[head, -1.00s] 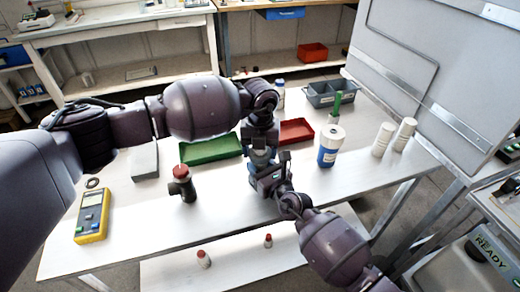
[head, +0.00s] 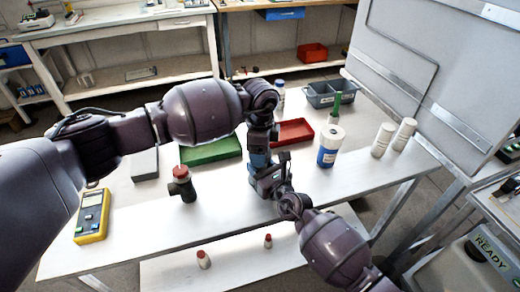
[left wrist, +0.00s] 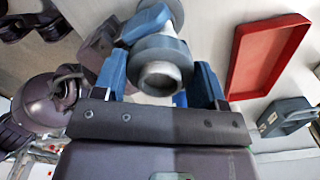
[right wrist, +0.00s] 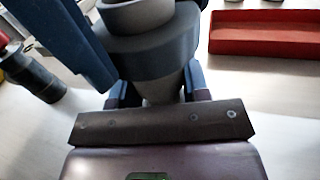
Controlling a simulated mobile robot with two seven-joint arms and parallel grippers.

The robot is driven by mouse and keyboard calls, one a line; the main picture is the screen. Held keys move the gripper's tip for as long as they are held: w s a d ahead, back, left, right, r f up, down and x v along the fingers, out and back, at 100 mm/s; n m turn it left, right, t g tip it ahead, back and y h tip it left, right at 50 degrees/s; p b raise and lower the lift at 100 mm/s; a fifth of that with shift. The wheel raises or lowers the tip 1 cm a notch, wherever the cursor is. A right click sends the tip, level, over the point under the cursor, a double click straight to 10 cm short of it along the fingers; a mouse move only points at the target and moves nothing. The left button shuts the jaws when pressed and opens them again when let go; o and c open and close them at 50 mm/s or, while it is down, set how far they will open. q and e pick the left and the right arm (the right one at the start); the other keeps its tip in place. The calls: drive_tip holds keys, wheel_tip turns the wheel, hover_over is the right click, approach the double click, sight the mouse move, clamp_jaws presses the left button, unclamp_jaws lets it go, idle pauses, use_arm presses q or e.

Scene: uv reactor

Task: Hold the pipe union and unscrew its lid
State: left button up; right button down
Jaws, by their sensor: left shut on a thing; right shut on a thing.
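The pipe union shows in the left wrist view (left wrist: 160,50) as a grey fitting with a pale round open end, between my left gripper's blue fingers (left wrist: 160,88). In the right wrist view the pipe union (right wrist: 147,48) has a wide dark grey collar and a lighter ring above. My right gripper's fingers (right wrist: 158,92) close around its narrower part below the collar. Both grippers are shut on it from different sides. In the head view my left gripper (head: 259,162) and right gripper (head: 268,181) meet above the table and mostly hide it. I cannot tell whether the lid has loosened.
On the white table (head: 135,225) are a green tray (head: 210,151), a red tray (head: 292,131), a dark fitting with a red cap (head: 183,187), a yellow meter (head: 92,215) and a blue-and-white bottle (head: 329,150). The front left of the table is mostly clear.

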use_arm(q)
drive_tip(key=n, duration=0.6)
drive_tip(key=o, duration=1)
drive_tip(key=shift+r, duration=0.1)
